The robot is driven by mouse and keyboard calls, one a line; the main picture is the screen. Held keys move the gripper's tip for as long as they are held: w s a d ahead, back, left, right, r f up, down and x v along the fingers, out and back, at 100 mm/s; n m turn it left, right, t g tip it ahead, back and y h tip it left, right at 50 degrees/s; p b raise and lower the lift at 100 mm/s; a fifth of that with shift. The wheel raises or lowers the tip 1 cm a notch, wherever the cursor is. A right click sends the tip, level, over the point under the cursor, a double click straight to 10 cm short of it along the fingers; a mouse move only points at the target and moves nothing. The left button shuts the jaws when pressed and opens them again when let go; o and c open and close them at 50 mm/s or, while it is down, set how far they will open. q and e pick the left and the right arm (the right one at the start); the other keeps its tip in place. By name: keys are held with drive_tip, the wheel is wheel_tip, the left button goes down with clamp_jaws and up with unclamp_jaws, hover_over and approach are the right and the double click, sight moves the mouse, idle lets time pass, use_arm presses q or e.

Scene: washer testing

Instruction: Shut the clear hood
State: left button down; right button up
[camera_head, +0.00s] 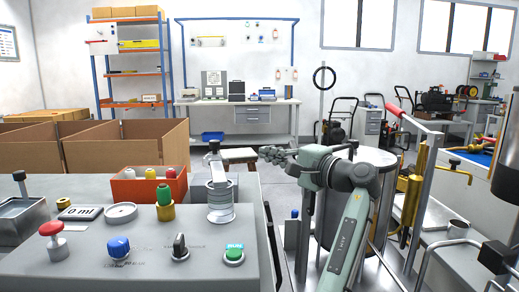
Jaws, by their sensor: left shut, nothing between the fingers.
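I cannot make out a clear hood anywhere in the head view. My left gripper (266,153) is near the middle of the picture, just right of the grey post on the panel. Its dark fingers point left and look shut and empty. My left arm rises from the bottom, right of centre, and bends left at the wrist. The gripper appears to touch nothing. My right gripper does not show.
A grey control panel (85,268) with a red knob (52,232), blue knob (118,247) and green button (233,254) fills the lower left. An orange bin (126,189) and cardboard boxes (122,150) stand behind. A brass-coloured pipe fixture (414,200) stands right of my arm.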

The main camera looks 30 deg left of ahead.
sight(217, 159)
use_arm(q)
drive_tip(key=a+p, duration=0.1)
drive_tip(key=a, duration=1.1)
drive_tip(key=shift+w+p, duration=0.4)
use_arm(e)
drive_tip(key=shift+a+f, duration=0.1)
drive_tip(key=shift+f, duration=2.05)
use_arm(q)
drive_tip(key=shift+a, duration=0.1)
